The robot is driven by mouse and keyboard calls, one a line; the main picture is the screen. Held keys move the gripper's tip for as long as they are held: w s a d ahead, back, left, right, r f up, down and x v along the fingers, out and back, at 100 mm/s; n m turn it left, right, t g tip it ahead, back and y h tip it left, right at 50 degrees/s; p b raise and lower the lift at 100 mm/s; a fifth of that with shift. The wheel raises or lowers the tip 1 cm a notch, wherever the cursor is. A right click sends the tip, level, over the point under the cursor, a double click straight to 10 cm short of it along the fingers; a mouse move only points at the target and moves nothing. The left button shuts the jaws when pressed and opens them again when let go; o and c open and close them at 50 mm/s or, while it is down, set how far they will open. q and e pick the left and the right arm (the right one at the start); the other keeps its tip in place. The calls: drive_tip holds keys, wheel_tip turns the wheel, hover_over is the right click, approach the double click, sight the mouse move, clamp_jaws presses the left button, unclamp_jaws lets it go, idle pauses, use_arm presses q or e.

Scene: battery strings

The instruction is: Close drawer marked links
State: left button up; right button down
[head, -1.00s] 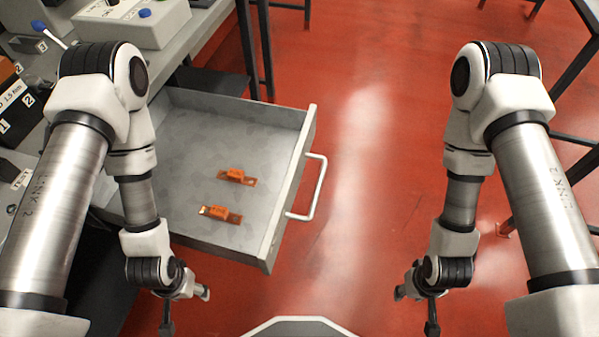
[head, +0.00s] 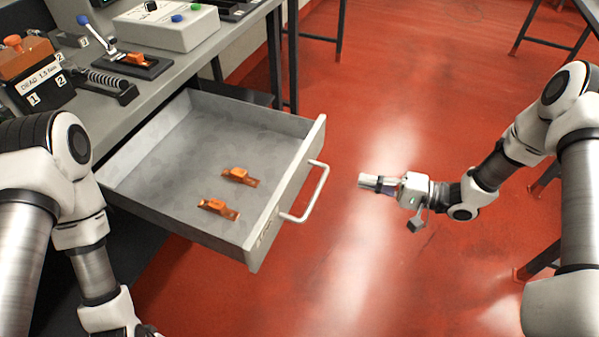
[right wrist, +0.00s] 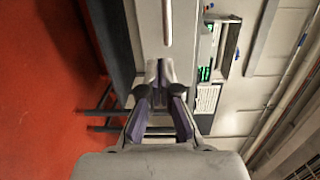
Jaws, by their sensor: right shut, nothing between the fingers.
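The grey drawer (head: 285,196) stands pulled out from under the workbench, with its white bar handle (head: 305,192) on the front. A marking on its front is too small to read. Two orange links (head: 240,176) (head: 218,209) lie on the drawer floor. My right gripper (head: 364,181) is shut and empty, apart from the handle and to its right, pointing at the drawer front. In the right wrist view, the shut fingertips (right wrist: 157,68) point toward a grey panel with a pale bar, which looks like the drawer front and handle (right wrist: 167,22). My left gripper is out of view below the picture.
The grey workbench (head: 150,97) carries an orange-topped box (head: 33,75), a white box with coloured buttons (head: 165,24) and small devices. Red floor (head: 400,270) is clear between the drawer and my right arm. Dark metal table legs stand at the back and right.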

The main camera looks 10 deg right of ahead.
drive_tip(key=d+t, duration=0.1)
drive_tip(key=d, duration=0.2)
use_arm(q)
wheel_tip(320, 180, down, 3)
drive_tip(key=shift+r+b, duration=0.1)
drive_tip(key=shift+b, duration=1)
use_arm(e)
approach(313, 154)
drive_tip(key=shift+m, duration=0.3)
drive_tip(key=x, duration=0.7)
drive_tip(key=shift+a, duration=0.1)
